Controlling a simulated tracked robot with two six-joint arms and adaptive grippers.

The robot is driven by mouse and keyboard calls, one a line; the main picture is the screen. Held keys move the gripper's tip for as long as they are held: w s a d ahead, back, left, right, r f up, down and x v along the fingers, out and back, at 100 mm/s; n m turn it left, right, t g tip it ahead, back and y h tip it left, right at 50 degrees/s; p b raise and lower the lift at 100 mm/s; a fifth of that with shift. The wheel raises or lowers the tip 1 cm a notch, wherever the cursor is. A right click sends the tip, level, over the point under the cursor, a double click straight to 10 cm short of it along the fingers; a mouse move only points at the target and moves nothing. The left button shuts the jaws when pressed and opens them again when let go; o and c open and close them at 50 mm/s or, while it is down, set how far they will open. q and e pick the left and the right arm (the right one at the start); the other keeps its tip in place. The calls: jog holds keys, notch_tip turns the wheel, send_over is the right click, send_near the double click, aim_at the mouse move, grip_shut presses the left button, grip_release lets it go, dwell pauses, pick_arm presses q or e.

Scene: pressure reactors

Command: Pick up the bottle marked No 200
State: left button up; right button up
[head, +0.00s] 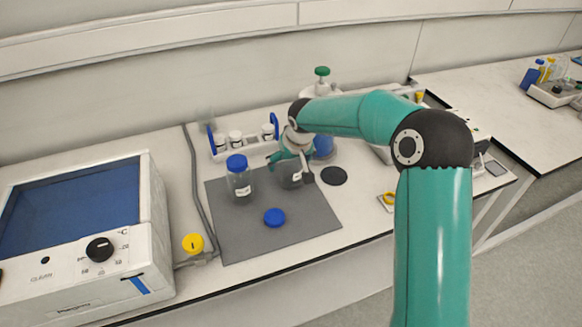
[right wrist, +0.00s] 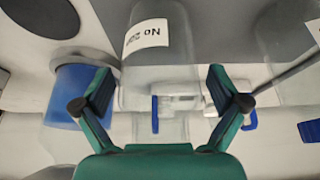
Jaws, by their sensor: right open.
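The bottle marked No 200 (right wrist: 160,50) is clear glass with a white label, which appears upside down in the right wrist view. In the head view the clear bottle (head: 289,180) stands on the dark grey mat (head: 235,238), partly hidden by my right gripper. My right gripper (head: 290,168) is open, with its fingers on either side of the bottle. In the right wrist view a gap shows between each fingertip of the gripper (right wrist: 161,105) and the glass; I cannot tell the exact depth. My left gripper is not in view.
A blue-capped bottle (head: 238,180) stands close left of the gripper. A blue lid (head: 274,217) lies on the mat in front. A blue container (head: 323,147) and a black disc (head: 334,176) are to the right. A rack of small jars (head: 236,138) stands behind.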

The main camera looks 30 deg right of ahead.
jog(key=shift+r, duration=0.1)
jog(key=c, duration=1.5)
